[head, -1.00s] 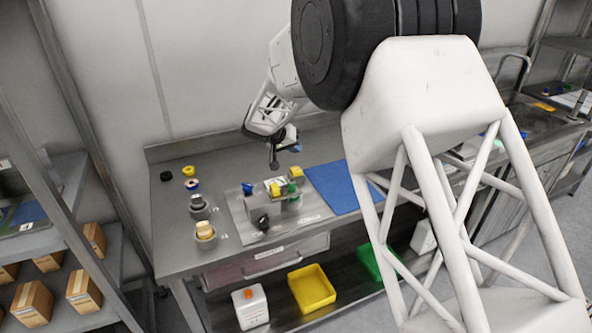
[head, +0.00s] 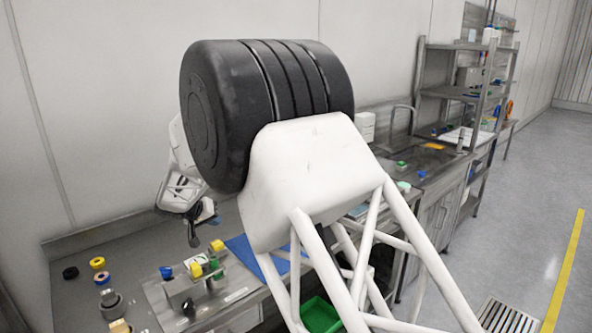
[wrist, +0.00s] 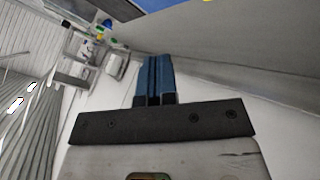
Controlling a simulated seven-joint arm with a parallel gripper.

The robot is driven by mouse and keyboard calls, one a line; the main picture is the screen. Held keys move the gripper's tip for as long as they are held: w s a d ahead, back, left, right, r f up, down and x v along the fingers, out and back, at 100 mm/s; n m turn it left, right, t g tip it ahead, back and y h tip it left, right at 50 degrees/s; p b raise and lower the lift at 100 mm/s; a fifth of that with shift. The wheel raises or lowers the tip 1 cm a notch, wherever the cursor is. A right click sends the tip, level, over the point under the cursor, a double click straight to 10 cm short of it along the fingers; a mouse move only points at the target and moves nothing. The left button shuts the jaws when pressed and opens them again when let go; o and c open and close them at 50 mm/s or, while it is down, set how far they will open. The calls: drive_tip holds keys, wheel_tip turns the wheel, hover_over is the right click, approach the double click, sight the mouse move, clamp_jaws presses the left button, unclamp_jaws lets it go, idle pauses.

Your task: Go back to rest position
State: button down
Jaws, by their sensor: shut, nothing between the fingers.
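My gripper (wrist: 153,78) shows in the wrist view as two blue fingers pressed together, with nothing between them. In the head view my gripper (head: 204,216) hangs small at the end of my white wrist, above the back of the steel bench (head: 75,285). My own arm covers much of the middle of the head view. On the bench, the piston filler (head: 190,287) stands on a grey plate, with blue, yellow and green parts on it. My gripper is behind and above it, apart from it.
A blue mat (head: 243,250) lies right of the filler, partly hidden by my arm. Yellow (head: 97,262) and black (head: 70,272) rings lie at the left. A green bin (head: 318,316) is below the bench. A metal shelf (head: 470,90) stands at the back right, beside open floor (head: 535,200).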

drive_tip(key=s+d+r+m+g, duration=0.1)
drive_tip(key=s+d+r, duration=0.45)
drive_tip(key=d, duration=0.65)
drive_tip(key=s+d+r+g+y, duration=0.15)
drive_tip(key=s+d+r, duration=0.4)
drive_tip(key=d, duration=0.65)
drive_tip(key=s+d+r+m+g+h, duration=0.15)
drive_tip(key=s+d+r, duration=0.4)
drive_tip(key=d, duration=0.55)
drive_tip(key=s+d+f+y, duration=0.1)
drive_tip(key=s+d, duration=0.4)
drive_tip(key=s, duration=0.5)
drive_tip(key=s+d+y, duration=0.2)
drive_tip(key=s+d, duration=0.4)
drive_tip(key=s, duration=0.5)
drive_tip(key=s+d+f+y, duration=0.1)
drive_tip(key=s+d, duration=0.4)
drive_tip(key=s, duration=0.6)
drive_tip(key=shift+s+d+f+g+y, duration=0.25)
drive_tip(key=shift+f+g+y, duration=0.1)
drive_tip(key=shift+g+y, duration=0.05)
